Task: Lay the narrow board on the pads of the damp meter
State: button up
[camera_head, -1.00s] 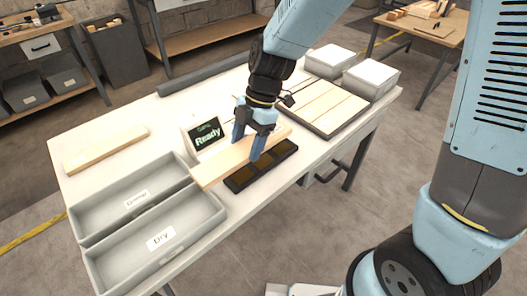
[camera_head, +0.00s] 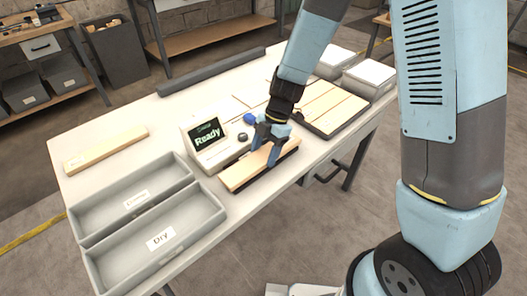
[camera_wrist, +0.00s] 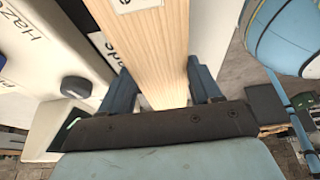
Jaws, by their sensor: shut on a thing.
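The narrow board (camera_head: 241,172) is pale wood and lies lengthwise over the dark pads (camera_head: 284,160) of the damp meter, which show only as a dark edge along its near side. I cannot tell whether it touches them. The damp meter's body (camera_head: 204,146) stands just behind, its screen reading "Ready". My gripper (camera_head: 268,150) is shut across the board's width, right of its middle, pointing down. In the wrist view the board (camera_wrist: 155,60) runs between both fingers, with a white label at the top.
Two grey bins (camera_head: 186,240) stand at front left; the near one is labelled "Dry". Another pale board (camera_head: 106,150) lies at the left of the table. A rack of boards (camera_head: 335,106) and white boxes (camera_head: 368,76) are at the right. A dark bar lies along the back edge.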

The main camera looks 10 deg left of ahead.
jog(key=shift+f, duration=0.2)
jog(key=o, duration=1.2)
jog(key=shift+c, duration=0.2)
jog(key=v, duration=1.2)
jog(key=shift+s+r, duration=0.1)
jog(key=shift+r, duration=0.05)
